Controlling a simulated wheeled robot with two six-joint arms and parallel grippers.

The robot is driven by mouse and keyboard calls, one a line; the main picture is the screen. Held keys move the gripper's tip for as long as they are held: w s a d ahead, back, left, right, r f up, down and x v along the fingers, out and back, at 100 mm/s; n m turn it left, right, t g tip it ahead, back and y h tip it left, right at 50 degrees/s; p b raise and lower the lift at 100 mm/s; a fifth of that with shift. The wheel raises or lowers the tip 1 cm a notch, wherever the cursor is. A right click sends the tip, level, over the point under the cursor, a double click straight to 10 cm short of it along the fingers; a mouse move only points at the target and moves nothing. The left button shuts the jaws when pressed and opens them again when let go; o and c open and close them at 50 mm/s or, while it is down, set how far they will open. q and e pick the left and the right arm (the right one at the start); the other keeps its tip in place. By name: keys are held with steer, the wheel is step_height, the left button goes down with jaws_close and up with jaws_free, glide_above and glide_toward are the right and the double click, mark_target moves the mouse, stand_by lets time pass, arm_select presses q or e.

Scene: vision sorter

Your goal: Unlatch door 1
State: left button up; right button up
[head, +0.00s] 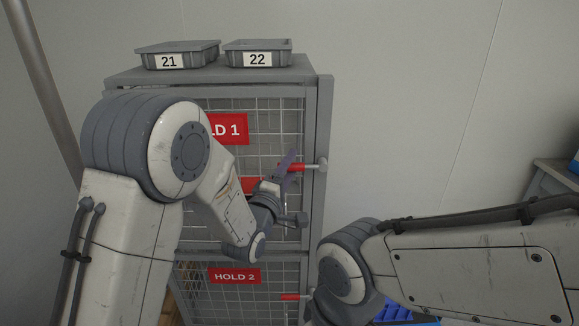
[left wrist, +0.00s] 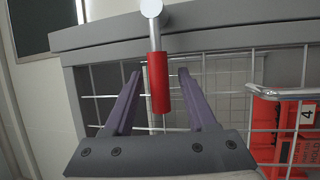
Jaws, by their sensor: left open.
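Door 1 is a wire mesh door (head: 275,125) with a red sign (head: 235,128) reading partly "LD 1", the rest hidden by my left arm. Its latch (head: 297,167) is a red sleeve on a silver rod with a round knob, at the door's right edge. My left gripper (head: 286,176) is at the latch. In the left wrist view, the red sleeve (left wrist: 158,85) shows between the open purple fingers (left wrist: 160,74), with a gap on each side. The silver knob (left wrist: 151,8) lies beyond the fingertips. My right gripper is not visible; only my right arm shows.
Below is a second mesh door with a "HOLD 2" sign (head: 235,275) and a red latch (head: 292,297). Grey trays 21 (head: 178,47) and 22 (head: 258,44) stand on the cabinet. A silver handle (left wrist: 285,94) and a red item marked 4 (left wrist: 290,130) are beside the fingers.

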arm_select(q)
jaws_close()
steer(key=shift+f, duration=0.1)
stand_by(1.2)
